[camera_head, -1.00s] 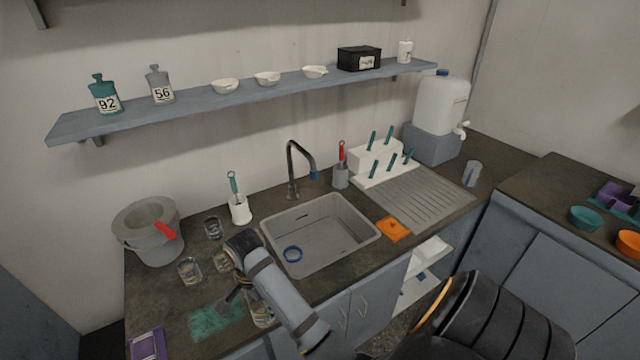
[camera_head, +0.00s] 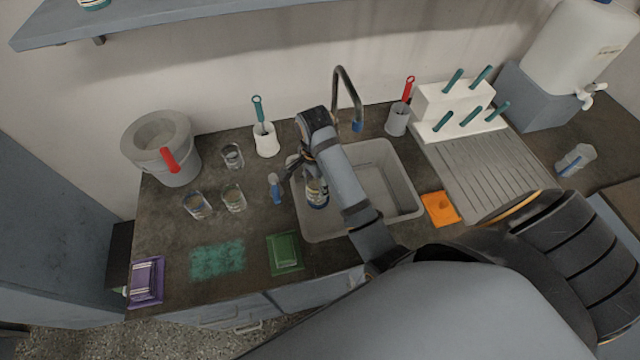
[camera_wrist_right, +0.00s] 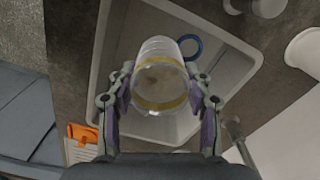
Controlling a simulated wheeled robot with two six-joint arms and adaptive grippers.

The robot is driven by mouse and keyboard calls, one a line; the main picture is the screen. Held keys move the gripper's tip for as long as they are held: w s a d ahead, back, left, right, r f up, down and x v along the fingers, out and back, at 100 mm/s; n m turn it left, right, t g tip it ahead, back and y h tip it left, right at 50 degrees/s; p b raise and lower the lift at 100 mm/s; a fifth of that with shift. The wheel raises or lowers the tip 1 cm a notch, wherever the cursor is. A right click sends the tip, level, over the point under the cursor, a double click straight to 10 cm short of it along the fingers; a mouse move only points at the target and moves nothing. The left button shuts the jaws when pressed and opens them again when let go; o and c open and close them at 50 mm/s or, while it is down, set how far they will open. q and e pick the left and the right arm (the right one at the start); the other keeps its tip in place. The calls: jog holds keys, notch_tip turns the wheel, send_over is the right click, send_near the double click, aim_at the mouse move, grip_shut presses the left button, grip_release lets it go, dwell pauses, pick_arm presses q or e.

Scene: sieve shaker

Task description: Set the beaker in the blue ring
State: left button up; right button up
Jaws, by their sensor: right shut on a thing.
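My right gripper (camera_head: 302,178) is over the left part of the sink, shut on a clear glass beaker (camera_head: 317,190). In the right wrist view, the gripper (camera_wrist_right: 161,90) has a finger on each side of the beaker (camera_wrist_right: 158,80), which has a yellowish band near its rim. The blue ring (camera_wrist_right: 199,46) lies on the sink floor, just beyond the beaker and partly behind it, so the beaker appears apart from it. In the head view the beaker and gripper largely hide the ring. My left gripper is not in view.
The sink (camera_head: 405,190) has raised walls, and a faucet (camera_head: 345,85) stands behind it. Several other beakers (camera_head: 197,206) stand on the counter at left. A green tray (camera_head: 285,253), teal mat (camera_head: 217,261) and orange item (camera_head: 440,208) lie nearby. The sink's right half is clear.

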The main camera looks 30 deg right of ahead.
jog(key=w+d+f+b, duration=0.3)
jog(key=w+f+b, duration=0.2)
jog(key=f, duration=0.2)
jog(key=w+d+f+b, duration=0.3)
jog(key=w+f+b, duration=0.2)
jog(key=f, duration=0.1)
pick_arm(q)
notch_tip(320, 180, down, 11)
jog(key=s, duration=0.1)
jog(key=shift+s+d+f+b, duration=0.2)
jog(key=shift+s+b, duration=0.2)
pick_arm(e)
jog(key=shift+f, duration=4.75)
jog(key=shift+a, duration=0.1)
jog(key=o, duration=1.1)
jog(key=shift+f, duration=0.15)
jog(key=shift+o, duration=0.2)
